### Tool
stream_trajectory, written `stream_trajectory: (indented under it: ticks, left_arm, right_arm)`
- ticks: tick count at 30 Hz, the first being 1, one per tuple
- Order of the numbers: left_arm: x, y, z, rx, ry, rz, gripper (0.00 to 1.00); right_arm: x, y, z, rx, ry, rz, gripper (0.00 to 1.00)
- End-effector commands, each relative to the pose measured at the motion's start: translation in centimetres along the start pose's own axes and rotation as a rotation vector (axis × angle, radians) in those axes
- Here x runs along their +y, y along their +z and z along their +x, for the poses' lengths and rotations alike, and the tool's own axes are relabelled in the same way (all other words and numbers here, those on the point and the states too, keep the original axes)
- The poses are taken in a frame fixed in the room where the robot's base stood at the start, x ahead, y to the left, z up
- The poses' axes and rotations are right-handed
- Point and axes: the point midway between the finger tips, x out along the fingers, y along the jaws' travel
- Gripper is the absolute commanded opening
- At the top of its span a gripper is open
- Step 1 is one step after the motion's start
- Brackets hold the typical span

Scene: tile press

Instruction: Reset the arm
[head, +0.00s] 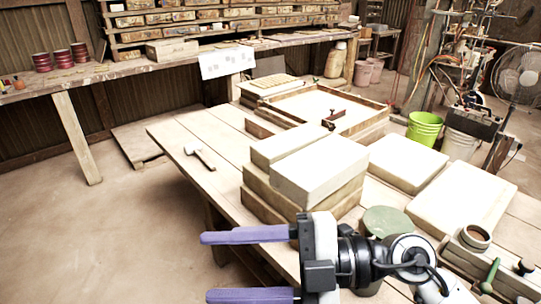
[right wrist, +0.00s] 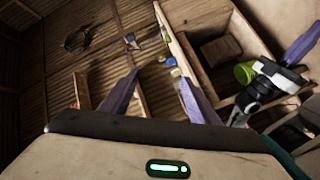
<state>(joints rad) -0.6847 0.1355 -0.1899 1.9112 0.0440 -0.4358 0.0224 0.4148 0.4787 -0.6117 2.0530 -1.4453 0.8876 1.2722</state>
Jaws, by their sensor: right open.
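My right gripper (head: 206,267) comes in from the lower right of the head view. Its two purple fingers are spread wide apart and point left, with nothing between them. It is in front of the worktable's near left edge, over the floor side. In the right wrist view its fingers (right wrist: 159,78) are apart and empty, with shelving and wall far behind. At the right of that view another gripper (right wrist: 283,72) shows, with a purple finger, apparently my left one. Its opening cannot be made out. My left arm does not show in the head view.
The wooden worktable (head: 178,138) holds stacked pale blocks (head: 322,168), a hammer (head: 200,152), a framed tray (head: 372,124), flat slabs (head: 405,160) and a round green piece (head: 387,221). A green bucket (head: 424,128) and a fan (head: 519,75) stand beyond.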

Motion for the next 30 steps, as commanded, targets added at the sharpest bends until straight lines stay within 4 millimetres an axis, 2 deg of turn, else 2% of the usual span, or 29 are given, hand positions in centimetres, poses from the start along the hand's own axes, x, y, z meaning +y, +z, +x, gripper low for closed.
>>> stream_trajectory:
  ticks: [1, 3, 5, 6, 8, 9, 11, 12, 14, 15, 17, 19, 21, 24, 27, 30]
  left_arm:
    - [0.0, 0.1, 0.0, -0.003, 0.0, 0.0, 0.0]
    - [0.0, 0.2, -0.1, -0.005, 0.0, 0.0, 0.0]
    - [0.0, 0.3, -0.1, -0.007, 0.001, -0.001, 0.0]
    - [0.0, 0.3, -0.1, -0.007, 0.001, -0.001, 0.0]
    - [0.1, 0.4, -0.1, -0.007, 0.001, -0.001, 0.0]
    - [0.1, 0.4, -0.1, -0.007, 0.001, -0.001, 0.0]
    - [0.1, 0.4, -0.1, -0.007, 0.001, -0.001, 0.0]
    - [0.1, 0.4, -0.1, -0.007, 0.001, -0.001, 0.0]
    - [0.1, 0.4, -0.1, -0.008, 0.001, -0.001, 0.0]
    - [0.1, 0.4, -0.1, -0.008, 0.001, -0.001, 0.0]
    - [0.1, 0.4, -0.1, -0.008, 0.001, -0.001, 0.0]
    - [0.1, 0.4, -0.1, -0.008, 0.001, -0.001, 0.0]
    - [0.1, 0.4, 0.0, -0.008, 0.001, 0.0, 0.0]
    - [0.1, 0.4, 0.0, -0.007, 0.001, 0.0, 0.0]
    - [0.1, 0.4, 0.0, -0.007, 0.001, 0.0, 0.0]
    - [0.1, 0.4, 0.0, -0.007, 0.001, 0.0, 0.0]
  right_arm:
    - [2.8, -1.1, -0.2, 0.03, 0.17, 0.02, 0.55]
    - [6.7, -1.6, -1.8, 0.031, 0.403, 0.052, 0.55]
    - [9.5, -1.1, -4.0, 0.0, 0.595, 0.095, 0.55]
    - [10.9, -0.2, -5.8, -0.038, 0.717, 0.133, 0.55]
    - [12.3, 1.6, -8.9, -0.116, 0.885, 0.201, 0.55]
    - [12.6, 3.0, -11.1, -0.182, 0.986, 0.254, 0.55]
    - [12.1, 5.6, -14.5, -0.3, 1.118, 0.347, 0.55]
    - [11.0, 7.4, -16.7, -0.39, 1.19, 0.415, 0.55]
    - [8.5, 10.0, -19.6, -0.535, 1.271, 0.528, 0.55]
    - [6.4, 11.5, -21.4, -0.633, 1.305, 0.605, 0.55]
    - [2.7, 13.3, -23.4, -0.779, 1.33, 0.725, 0.55]
    - [-2.2, 14.7, -25.2, -0.945, 1.32, 0.866, 0.55]
    - [-7.3, 15.2, -26.4, -1.098, 1.275, 1.007, 0.55]
    - [-13.9, 14.7, -27.0, -1.272, 1.171, 1.183, 0.55]
    - [-18.7, 13.4, -27.0, -1.387, 1.059, 1.314, 0.55]
    - [-22.3, 11.9, -26.8, -1.465, 0.952, 1.416, 0.55]
